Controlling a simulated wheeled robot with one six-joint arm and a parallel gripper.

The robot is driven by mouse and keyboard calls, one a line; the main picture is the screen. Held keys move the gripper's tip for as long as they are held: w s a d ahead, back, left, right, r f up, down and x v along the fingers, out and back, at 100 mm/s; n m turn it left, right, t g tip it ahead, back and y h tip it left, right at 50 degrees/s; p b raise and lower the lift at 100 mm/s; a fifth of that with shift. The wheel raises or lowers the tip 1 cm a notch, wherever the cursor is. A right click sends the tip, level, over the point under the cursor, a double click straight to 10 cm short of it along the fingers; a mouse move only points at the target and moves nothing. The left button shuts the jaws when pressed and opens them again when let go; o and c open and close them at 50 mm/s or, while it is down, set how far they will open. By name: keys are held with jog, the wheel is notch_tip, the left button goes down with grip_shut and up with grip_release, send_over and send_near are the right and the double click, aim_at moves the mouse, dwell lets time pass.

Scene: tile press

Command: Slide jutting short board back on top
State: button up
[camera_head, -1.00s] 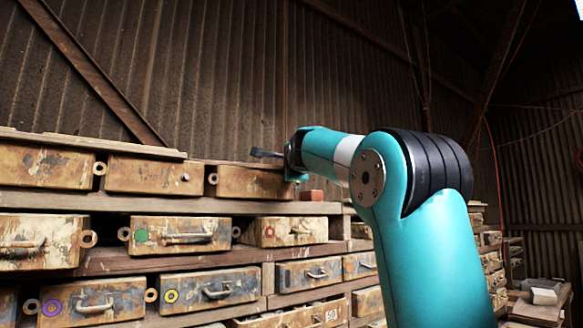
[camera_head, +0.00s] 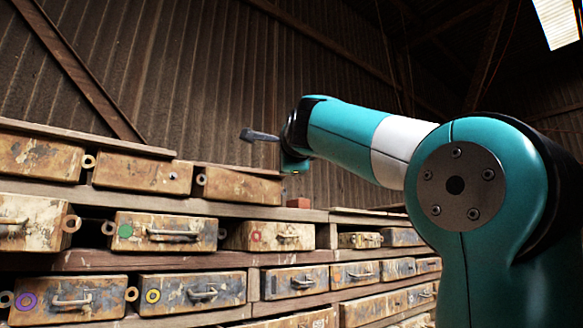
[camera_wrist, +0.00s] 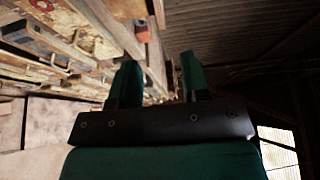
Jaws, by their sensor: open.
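A long thin board (camera_head: 85,137) lies along the top of the upper drawers at the left in the head view. A shorter thin board (camera_head: 240,170) lies to its right, over the rightmost upper drawer. I cannot tell clearly how far either board juts out. My gripper (camera_head: 290,150) is raised above the right end of the shorter board, apart from it and empty. In the wrist view my gripper (camera_wrist: 157,80) shows two separated teal fingers. Boards and drawers fill the upper left there, blurred, and I cannot single out the short board.
A small red block (camera_head: 298,203) sits on the shelf right of the upper drawers; it also shows in the wrist view (camera_wrist: 142,30). Rows of worn drawers (camera_head: 170,232) with ring tabs fill the rack. A corrugated wall (camera_head: 200,90) stands behind.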

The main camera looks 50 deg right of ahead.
jog(key=shift+b+v, duration=0.45)
jog(key=shift+v, duration=1.8)
jog(key=w+a+f+n+y, duration=0.65)
jog(key=a+f+n, duration=0.2)
jog(key=f, duration=0.35)
jog(key=a+f+n+g+y, duration=0.45)
jog(key=a+f+n, duration=0.6)
jog(key=f, duration=0.55)
jog(key=s+a+f+n+g+y, duration=0.2)
jog(key=s+a+f+n+g, duration=0.2)
jog(key=s+a+f+n, duration=0.3)
jog(key=s+a+f+n+g+y, duration=0.2)
jog(key=s+a+f+n+g, duration=0.3)
jog(key=s+f, duration=0.8)
jog(key=a+f+n, duration=0.1)
jog(key=a+f, duration=0.1)
jog(key=a, duration=0.1)
jog(key=shift+s+n+y, duration=0.3)
jog(key=shift+n+y, duration=0.1)
jog(key=shift+f, duration=0.15)
